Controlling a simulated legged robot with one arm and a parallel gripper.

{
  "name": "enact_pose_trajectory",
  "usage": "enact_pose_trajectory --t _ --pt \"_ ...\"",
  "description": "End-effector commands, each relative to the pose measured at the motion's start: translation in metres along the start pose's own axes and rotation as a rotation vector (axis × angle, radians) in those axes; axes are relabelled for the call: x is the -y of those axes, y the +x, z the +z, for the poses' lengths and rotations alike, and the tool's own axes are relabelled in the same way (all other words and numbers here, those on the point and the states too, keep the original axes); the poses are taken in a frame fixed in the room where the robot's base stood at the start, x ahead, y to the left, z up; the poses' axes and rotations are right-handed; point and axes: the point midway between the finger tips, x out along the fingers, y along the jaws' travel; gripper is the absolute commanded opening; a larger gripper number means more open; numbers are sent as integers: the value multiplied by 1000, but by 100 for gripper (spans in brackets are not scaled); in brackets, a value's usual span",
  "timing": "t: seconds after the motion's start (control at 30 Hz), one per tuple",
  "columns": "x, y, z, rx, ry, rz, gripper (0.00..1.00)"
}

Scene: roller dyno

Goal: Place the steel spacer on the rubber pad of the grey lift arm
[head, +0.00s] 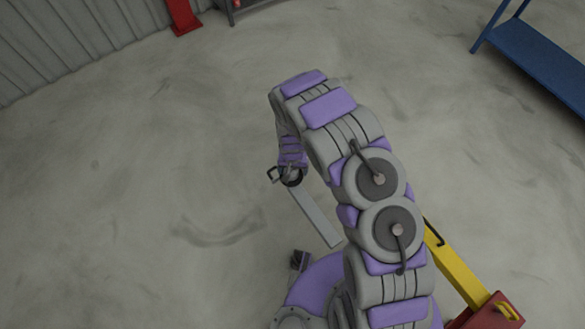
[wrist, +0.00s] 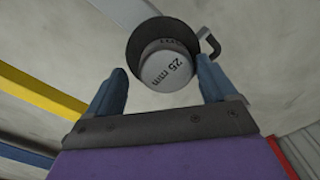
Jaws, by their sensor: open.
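The steel spacer (wrist: 168,70) is a short grey cylinder marked "25 mm". In the wrist view it appears to stand on the round black rubber pad (wrist: 140,38), off the pad's centre, its marked end facing my camera. The grey lift arm (head: 315,217) runs from the pad down to the right in the head view, and its bar also shows in the wrist view (wrist: 190,8). My gripper (wrist: 163,65) is open, with its blue-grey fingers apart on either side of the spacer; I see gaps on both sides. In the head view my gripper covers the spacer.
A dark hook-like handle (wrist: 211,45) sits beside the pad. A yellow lift arm (head: 452,267) with a red base (head: 490,314) is at lower right. A blue bench or ramp (head: 535,55) stands at upper right, a red post foot (head: 184,18) at the top. Floor at left is clear.

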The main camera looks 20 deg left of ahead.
Motion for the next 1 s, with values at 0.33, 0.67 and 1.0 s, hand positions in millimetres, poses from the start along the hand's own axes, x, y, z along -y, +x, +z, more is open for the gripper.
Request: enact_pose_trajectory --t 0.33,0.67,1.0 --pt "0 -48 -1 -3 1 -1 85" --pt "-1 -109 -1 -5 0 -4 85" --pt "1 -119 -1 0 0 1 85"
